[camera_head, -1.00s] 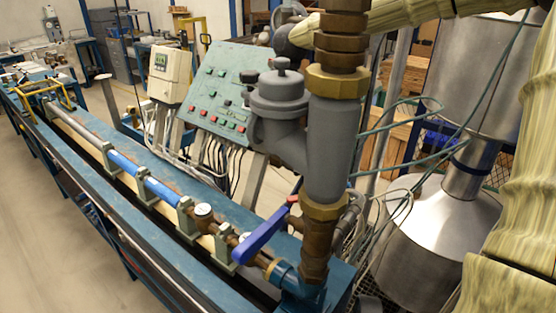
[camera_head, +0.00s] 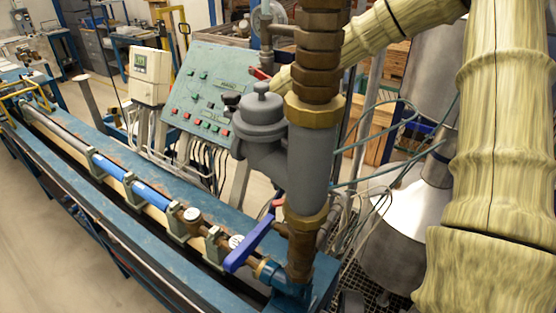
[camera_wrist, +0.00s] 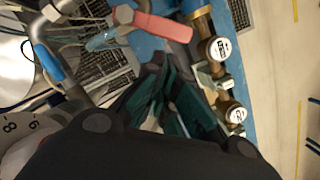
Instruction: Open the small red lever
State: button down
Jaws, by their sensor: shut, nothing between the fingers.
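A red lever (camera_wrist: 160,25) lies across the top of the wrist view, with a grey fitting at its left end. In the head view a small red piece (camera_head: 261,73) shows beside the upper pipe, left of the brown fittings; I cannot tell whether it is the same lever. My gripper (camera_wrist: 163,72) is shut and empty, its dark green fingers pointing up the wrist view towards the lever's lower side. I cannot tell if they touch it. In the head view the gripper is hidden behind the pipe column.
A grey valve body (camera_head: 260,125) and brass-fitted vertical pipe (camera_head: 309,165) stand in front of my arm. Round white-faced gauges (camera_wrist: 219,49) line the bench pipe. A control panel (camera_head: 210,90) stands behind.

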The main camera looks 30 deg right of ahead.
jog(key=shift+p+x, duration=0.4)
jog(key=shift+x, duration=0.85)
jog(key=shift+d, duration=0.1)
jog(key=shift+s+a, duration=0.15)
jog(key=shift+a, duration=0.15)
